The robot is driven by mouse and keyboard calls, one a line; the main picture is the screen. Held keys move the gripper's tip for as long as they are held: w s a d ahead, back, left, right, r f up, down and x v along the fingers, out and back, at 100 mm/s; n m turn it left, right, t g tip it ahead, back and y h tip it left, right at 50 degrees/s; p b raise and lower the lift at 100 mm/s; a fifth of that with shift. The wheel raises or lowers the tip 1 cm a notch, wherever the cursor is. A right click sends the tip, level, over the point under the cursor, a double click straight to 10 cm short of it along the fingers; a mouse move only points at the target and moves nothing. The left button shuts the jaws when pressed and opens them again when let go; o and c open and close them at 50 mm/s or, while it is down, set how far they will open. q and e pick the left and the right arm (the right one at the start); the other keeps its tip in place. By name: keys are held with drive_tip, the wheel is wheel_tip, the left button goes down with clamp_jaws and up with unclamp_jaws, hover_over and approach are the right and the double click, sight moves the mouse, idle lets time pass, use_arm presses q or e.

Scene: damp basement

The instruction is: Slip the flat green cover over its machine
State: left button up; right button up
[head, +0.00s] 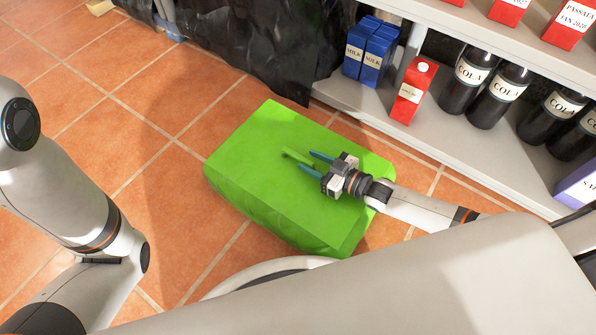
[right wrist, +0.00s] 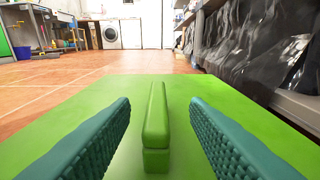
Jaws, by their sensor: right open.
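The green cover (head: 265,145) is on the tiled floor in the middle of the head view. It has a box shape, with a smooth top and quilted-looking sides, rather than lying flat. Whatever is inside or under it is hidden. A green bar-shaped handle (head: 296,157) stands on its top. My right gripper (head: 309,162) is open just above the top, its teal fingers pointing at the handle. In the right wrist view the handle (right wrist: 157,115) lies between the two spread fingers, touching neither. My left arm shows at the left, but its gripper is out of view.
A grey shelf (head: 440,160) with blue milk cartons (head: 368,50), a red carton (head: 411,90) and cola bottles (head: 497,95) stands at the right. Black plastic sheeting (head: 265,40) hangs behind. Tiles left of the cover are clear. A washing machine (right wrist: 111,35) stands far off.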

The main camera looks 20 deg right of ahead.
sight(298, 156)
drive_tip(key=b+x, duration=0.2)
drive_tip(key=x, duration=0.1)
drive_tip(key=b+x, duration=0.1)
drive_tip(key=shift+a+f+b, duration=0.2)
drive_tip(key=shift+f+b, duration=0.1)
drive_tip(key=shift+b, duration=0.05)
drive_tip(key=shift+w+a+r, duration=0.1)
drive_tip(key=shift+w+a, duration=0.1)
drive_tip(key=shift+w, duration=0.1)
clamp_jaws()
